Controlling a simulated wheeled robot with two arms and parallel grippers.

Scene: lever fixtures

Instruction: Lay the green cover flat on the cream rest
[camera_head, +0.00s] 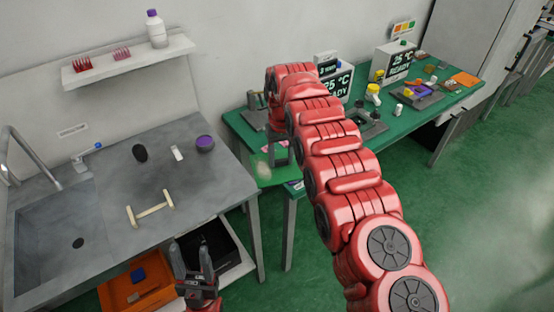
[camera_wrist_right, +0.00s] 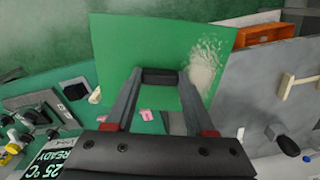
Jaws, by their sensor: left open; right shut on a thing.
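The green cover is a flat panel with a pale speckled patch; it fills the middle of the right wrist view (camera_wrist_right: 120,50) and shows partly in the head view (camera_head: 264,179), at the green bench's left end. My right gripper (camera_head: 278,152) is shut on the cover's dark handle (camera_wrist_right: 160,76). My arm hides part of the cover in the head view. The cream rest (camera_head: 152,210), two short posts joined by a bar, lies on the grey counter, left of the cover and apart from it; it also shows in the right wrist view (camera_wrist_right: 288,86). My left gripper (camera_head: 193,262) is open and empty.
The grey counter (camera_head: 110,195) also carries a black oval thing (camera_head: 140,153), a white piece (camera_head: 177,153) and a purple-topped jar (camera_head: 205,143). A sink is at its left. An orange bin (camera_head: 120,292) stands below. Instruments crowd the green bench (camera_head: 235,122).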

